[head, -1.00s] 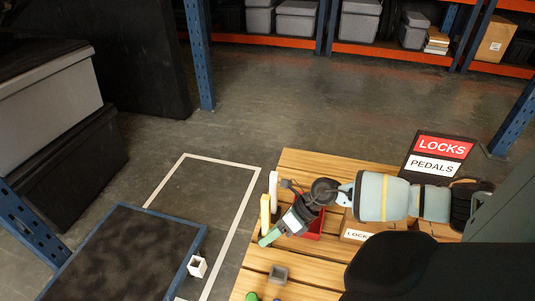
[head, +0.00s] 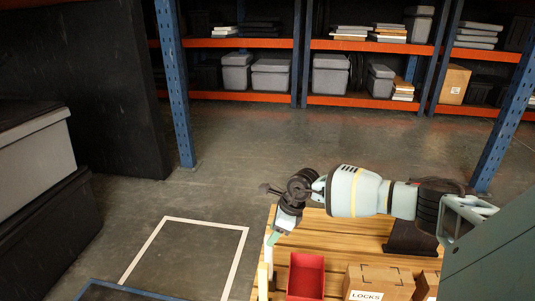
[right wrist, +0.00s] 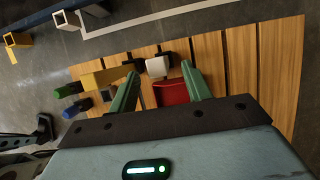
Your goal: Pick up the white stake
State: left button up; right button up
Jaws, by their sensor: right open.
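The white stake (head: 268,246) stands upright near the left edge of the wooden table. In the right wrist view its white square top (right wrist: 157,67) shows between my right gripper's two green fingers. My right gripper (right wrist: 160,72) is open and its fingers straddle the stake, apart from it. In the head view the right gripper (head: 274,239) is just above and beside the stake, partly covering it. The yellow stake (head: 263,282) stands close by, nearer to me; it also shows in the right wrist view (right wrist: 105,76), just outside the left finger. My left gripper is not in view.
A red bin (head: 305,276) sits right of the stakes, beside a cardboard box marked LOCKS (head: 378,283). The wrist view shows blue and green pieces (right wrist: 76,108) beyond the yellow stake. Open floor (head: 200,255) lies left of the wooden table (head: 345,230).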

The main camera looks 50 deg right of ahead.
aim_at(268, 251)
jog(key=shift+w+a+f, duration=0.1)
jog(key=shift+w+f, duration=0.05)
jog(key=shift+f, duration=0.25)
jog(key=b+x, duration=0.3)
jog(key=x, duration=0.1)
jog(key=shift+a+f, duration=0.25)
jog(key=shift+f, duration=0.1)
jog(key=shift+r, duration=0.1)
jog(key=shift+c, duration=0.6)
grip_shut()
jog(key=shift+w, duration=0.1)
